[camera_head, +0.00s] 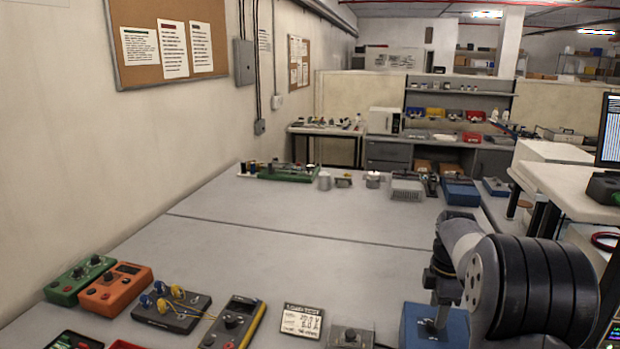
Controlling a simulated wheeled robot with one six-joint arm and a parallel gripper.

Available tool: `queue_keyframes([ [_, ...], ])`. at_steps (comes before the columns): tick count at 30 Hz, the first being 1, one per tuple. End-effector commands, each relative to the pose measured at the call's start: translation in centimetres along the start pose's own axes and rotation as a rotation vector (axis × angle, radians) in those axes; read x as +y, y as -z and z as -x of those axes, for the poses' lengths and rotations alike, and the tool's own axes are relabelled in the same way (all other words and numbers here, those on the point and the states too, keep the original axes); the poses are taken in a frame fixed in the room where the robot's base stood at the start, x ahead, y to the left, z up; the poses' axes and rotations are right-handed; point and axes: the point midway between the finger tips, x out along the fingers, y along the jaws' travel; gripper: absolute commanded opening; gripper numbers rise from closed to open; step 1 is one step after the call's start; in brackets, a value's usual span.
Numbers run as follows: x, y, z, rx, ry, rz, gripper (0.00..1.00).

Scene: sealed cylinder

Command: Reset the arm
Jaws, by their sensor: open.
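My arm (530,290) fills the lower right, with dark ribbed joints and grey links.
A monitor (608,130) stands right.

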Motion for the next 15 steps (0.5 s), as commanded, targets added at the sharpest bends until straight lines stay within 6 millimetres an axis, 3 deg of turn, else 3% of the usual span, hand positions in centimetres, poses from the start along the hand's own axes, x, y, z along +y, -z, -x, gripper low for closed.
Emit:
queue_keyframes([
  [8,-0.1,0.0,-3.7,0.000,0.003,0.000,0.50],
  [15,0.0,0.0,-3.7,0.000,0.000,-0.033,0.50],
])
